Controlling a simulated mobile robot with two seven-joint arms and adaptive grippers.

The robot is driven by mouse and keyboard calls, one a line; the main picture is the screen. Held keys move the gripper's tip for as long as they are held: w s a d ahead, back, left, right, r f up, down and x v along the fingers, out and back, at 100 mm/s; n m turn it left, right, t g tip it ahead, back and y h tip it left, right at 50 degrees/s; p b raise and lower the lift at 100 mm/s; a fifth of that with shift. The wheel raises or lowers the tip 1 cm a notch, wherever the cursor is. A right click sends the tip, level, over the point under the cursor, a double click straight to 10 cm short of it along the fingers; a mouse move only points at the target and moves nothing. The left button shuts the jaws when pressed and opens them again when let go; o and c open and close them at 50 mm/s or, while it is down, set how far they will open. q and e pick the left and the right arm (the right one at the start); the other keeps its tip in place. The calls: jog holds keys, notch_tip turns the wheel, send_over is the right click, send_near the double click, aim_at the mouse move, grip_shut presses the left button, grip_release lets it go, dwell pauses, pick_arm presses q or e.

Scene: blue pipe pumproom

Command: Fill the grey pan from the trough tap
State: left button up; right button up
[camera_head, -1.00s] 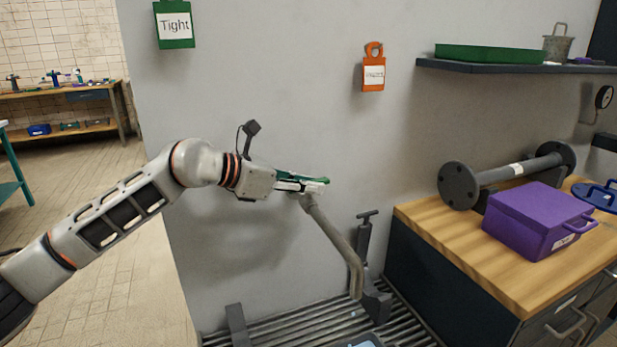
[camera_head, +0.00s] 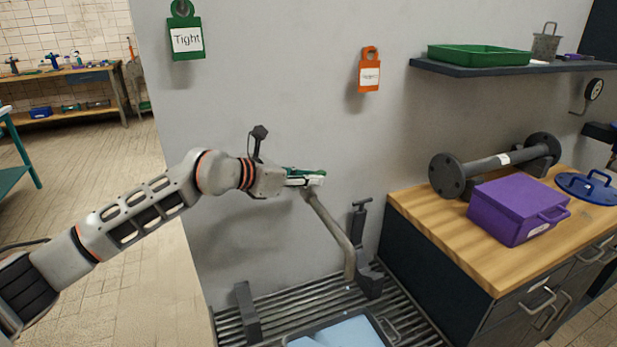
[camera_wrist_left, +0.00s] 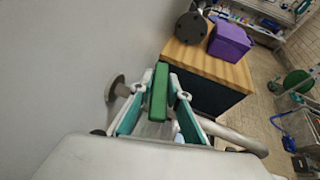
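The tap's grey spout pipe (camera_head: 332,230) comes from the wall and bends down over the slatted trough (camera_head: 290,318). Its green lever (camera_wrist_left: 158,92) lies between the two fingers of my left gripper (camera_head: 318,181), with a visible gap on each side in the left wrist view. The gripper is open around the lever. The grey pan (camera_head: 381,328) sits on the slats below the spout, cut off by the lower picture edge. A pale blue surface that looks like water shows inside it. I cannot tell whether water is running. My right gripper is out of view.
A wooden-topped cabinet (camera_head: 440,235) stands right of the trough, bearing a purple box (camera_head: 515,208), a flanged pipe (camera_head: 495,163) and a blue lid (camera_head: 590,188). Grey uprights (camera_head: 248,312) stand at the trough. A green tray (camera_head: 478,55) is on the wall shelf (camera_head: 500,69).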

pick_arm(q)
jog(key=shift+o, duration=1.3)
jog(key=shift+r, duration=0.15)
jog(key=shift+a, duration=0.1)
jog(key=v, duration=1.2)
jog(key=shift+b+x, duration=0.55)
jog(key=shift+x, duration=5.55)
jog(key=shift+s, duration=0.1)
